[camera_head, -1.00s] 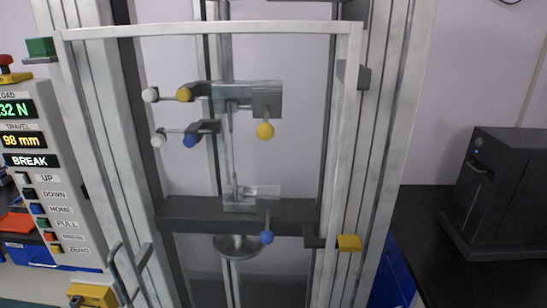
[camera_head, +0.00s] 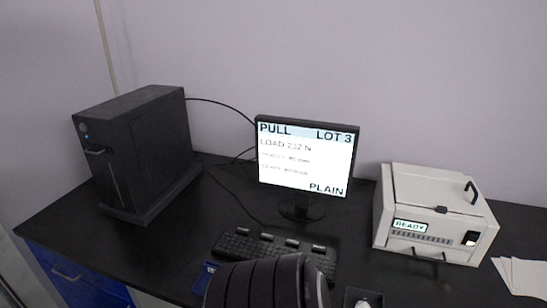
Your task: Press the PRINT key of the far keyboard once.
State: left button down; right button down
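The black keyboard (camera_head: 232,244) lies on the dark desk in front of the monitor. Several larger raised keys stand along its back edge; their labels are too small to read, so I cannot tell which is PRINT. A dark ribbed rounded shape at the bottom middle hides the near part of the keyboard. The monitor (camera_head: 304,160) is lit and reads PULL, LOT 3, a load line and PLAIN. Neither of my grippers shows in this view.
A black computer case (camera_head: 145,150) stands at the left of the desk. A white printer (camera_head: 435,212) with a READY display stands at the right, with white paper (camera_head: 522,274) beside it. A mouse (camera_head: 362,300) lies near the bottom edge. Bare desk (camera_head: 345,235) lies between monitor and printer.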

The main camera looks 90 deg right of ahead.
aim_at(317, 247)
jog(key=z, duration=2.7)
